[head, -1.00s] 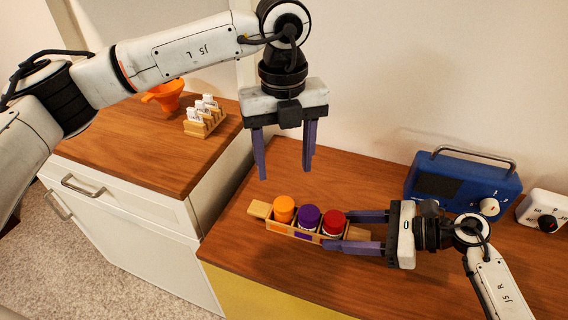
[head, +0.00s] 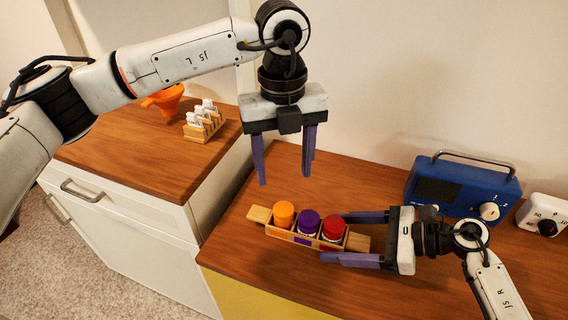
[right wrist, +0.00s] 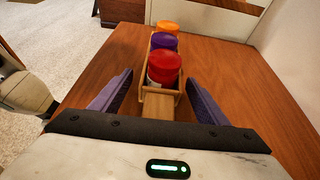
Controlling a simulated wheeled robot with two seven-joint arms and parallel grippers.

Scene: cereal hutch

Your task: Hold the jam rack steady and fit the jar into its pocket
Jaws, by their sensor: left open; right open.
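The jam rack (head: 358,242) is a narrow wooden tray with a tab at each end, lying on the brown counter. Three jars stand in a row in it: the orange-lidded jar (head: 284,213), the purple-lidded jar (head: 308,221) and the red-lidded jar (head: 332,229). My right gripper (head: 333,238) is open, its fingers on either side of the rack's red-jar end. In the right wrist view the red-lidded jar (right wrist: 164,69) sits between and beyond the fingers, with gaps on both sides. My left gripper (head: 286,184) is open and empty, pointing down above the counter behind the rack.
A blue radio (head: 463,187) and a white dial box (head: 541,213) stand at the back right. The counter behind the rack is clear.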

